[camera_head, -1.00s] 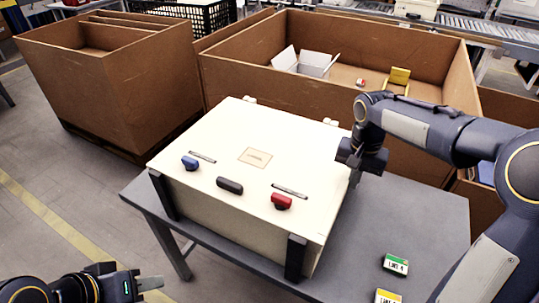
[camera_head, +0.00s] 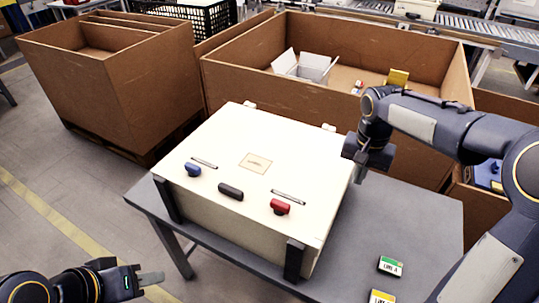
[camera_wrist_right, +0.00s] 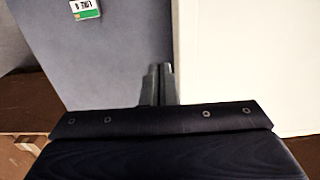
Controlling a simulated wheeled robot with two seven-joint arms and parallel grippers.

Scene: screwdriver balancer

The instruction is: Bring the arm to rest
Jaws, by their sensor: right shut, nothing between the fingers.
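My right arm reaches in from the right in the head view. Its gripper (camera_head: 360,173) points down beside the right edge of a cream case (camera_head: 225,133) on the grey table (camera_head: 420,215). In the right wrist view the gripper's fingers (camera_wrist_right: 158,72) are together with nothing between them, over the grey table next to the case's pale side (camera_wrist_right: 240,70). I cannot tell whether they touch the case. My left gripper (camera_head: 150,279) is at the lower left, in front of the table; its fingers are seen from the side.
The case has a blue knob (camera_head: 193,170), a black handle (camera_head: 231,192) and a red knob (camera_head: 280,207). Green (camera_head: 390,266) and yellow (camera_head: 382,297) labelled blocks lie on the table at right. Large brown bins (camera_head: 290,95) stand behind.

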